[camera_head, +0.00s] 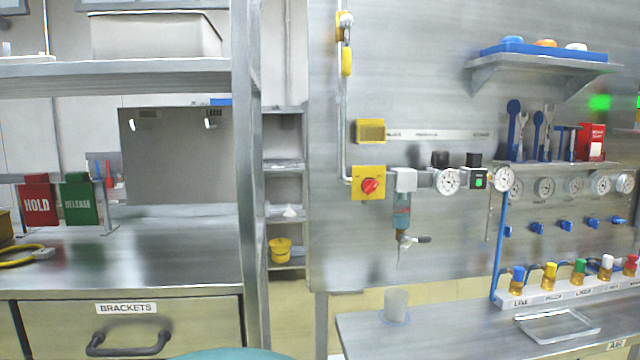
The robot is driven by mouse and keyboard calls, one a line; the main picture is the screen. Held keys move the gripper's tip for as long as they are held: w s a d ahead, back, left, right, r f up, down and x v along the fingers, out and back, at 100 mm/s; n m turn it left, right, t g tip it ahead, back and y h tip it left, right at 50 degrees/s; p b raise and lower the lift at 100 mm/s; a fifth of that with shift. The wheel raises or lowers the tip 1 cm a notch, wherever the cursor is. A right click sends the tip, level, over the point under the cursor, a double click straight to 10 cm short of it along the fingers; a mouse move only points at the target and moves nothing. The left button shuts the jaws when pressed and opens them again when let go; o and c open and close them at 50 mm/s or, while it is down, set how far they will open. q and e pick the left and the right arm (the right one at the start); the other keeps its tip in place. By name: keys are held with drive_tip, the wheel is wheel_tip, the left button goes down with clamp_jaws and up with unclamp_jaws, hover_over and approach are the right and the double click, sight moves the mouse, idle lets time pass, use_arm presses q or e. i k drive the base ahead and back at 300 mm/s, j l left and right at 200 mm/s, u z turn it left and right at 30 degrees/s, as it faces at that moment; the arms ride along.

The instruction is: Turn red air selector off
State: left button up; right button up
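The red air selector (370,186) is a round red knob on a square yellow plate on the steel wall panel, near the middle of the view. Its exact handle angle is too small to read with certainty. A metal pipe (343,120) runs down to its plate from above. To its right stands an air unit with a hanging filter bowl (402,212), a round gauge (447,181) and a small block with a green light (478,180). Neither of my grippers shows in the view, and nothing touches the selector.
A workbench (440,338) stands below the panel, with a clear cup (396,304), a clear tray (557,325) and a row of colour-capped fittings (549,277). A steel post (247,180) and left bench (190,262) stand left. The space before the selector looks clear.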

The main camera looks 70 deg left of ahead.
sight(369, 185)
drive_tip(key=u, duration=2)
